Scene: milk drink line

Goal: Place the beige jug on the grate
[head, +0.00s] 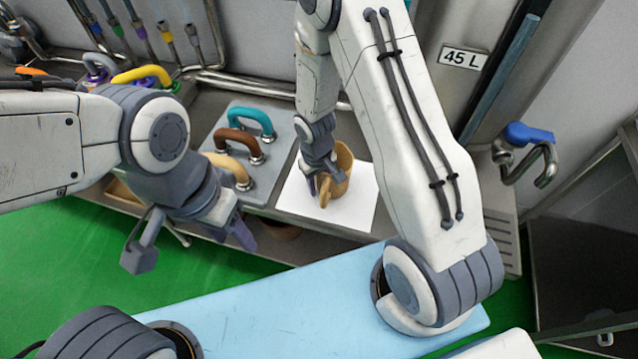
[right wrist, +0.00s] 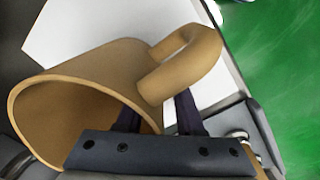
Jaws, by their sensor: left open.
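The beige jug (head: 342,172) stands on a white sheet on the counter, partly covered by my right gripper. In the right wrist view the beige jug (right wrist: 85,85) shows its open mouth at the left and its handle at upper right. My right gripper (head: 320,182) is at the jug's handle; its two dark fingers (right wrist: 158,118) show on either side of the handle's base. Whether they press on it I cannot tell. My left gripper (head: 192,246) is open and empty, in front of the counter. The slotted grate (head: 506,240) lies at the right, under a blue-handled tap.
The white sheet (head: 290,195) lies beside a grey panel with teal (head: 250,121), brown (head: 240,140) and beige (head: 230,167) handles. The tap (head: 530,150) hangs above the grate. My right arm crosses between jug and grate. A 45 L sign (head: 464,58) is behind.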

